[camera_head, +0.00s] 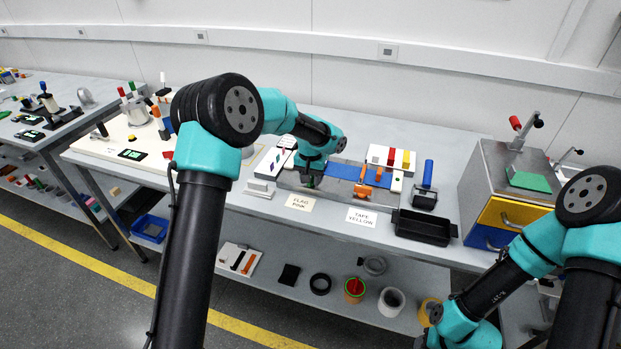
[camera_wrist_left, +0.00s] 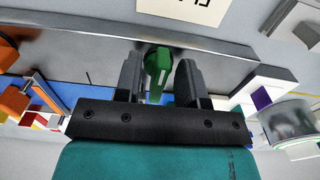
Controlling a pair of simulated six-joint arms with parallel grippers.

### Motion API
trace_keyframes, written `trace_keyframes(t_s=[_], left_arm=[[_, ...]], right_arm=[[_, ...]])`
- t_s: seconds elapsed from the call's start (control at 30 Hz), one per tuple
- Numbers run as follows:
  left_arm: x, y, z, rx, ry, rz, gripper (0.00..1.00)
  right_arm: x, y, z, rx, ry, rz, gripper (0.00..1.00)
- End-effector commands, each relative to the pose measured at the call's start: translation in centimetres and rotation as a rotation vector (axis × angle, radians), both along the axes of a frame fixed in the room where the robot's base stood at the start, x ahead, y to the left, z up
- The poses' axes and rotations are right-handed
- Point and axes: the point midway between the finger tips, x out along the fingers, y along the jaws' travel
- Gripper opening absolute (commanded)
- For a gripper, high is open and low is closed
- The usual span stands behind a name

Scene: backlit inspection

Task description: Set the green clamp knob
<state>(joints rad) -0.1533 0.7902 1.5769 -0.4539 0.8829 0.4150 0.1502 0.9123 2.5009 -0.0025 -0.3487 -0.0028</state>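The green clamp knob (camera_wrist_left: 157,66) shows in the left wrist view, with a pale line on its side. It stands between the two dark fingers of my left gripper (camera_wrist_left: 159,78), with a gap visible on each side, so the gripper is open around it. In the head view my left gripper (camera_head: 311,181) points down at the grey fixture plate (camera_head: 340,196), and my wrist mostly hides the knob. The right arm is at the lower right of the head view, away from the fixture; its fingers cannot be made out.
A blue strip (camera_head: 347,171) and orange clamps (camera_head: 362,190) lie right of my left gripper. Label cards (camera_head: 299,202) lie in front. A black tray (camera_head: 422,228) and a drawer cabinet (camera_head: 487,190) stand to the right. A white block (camera_head: 260,188) is at the left.

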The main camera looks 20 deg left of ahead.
Motion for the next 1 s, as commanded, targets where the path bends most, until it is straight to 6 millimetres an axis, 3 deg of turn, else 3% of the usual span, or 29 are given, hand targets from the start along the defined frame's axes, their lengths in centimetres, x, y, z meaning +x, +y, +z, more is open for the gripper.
trace_keyframes(t_s=[0.37, 1.0], left_arm=[[0.0, -0.01, 0.04, 0.0, 0.0, 0.0, 0.0], [0.01, 0.1, 0.06, 0.0, 0.0, -0.107, 0.0]], right_arm=[[0.0, 0.0, 0.0, 0.0, 0.0, 0.0, 0.43], [0.0, 0.0, 0.0, 0.0, 0.0, 0.0, 0.43]])
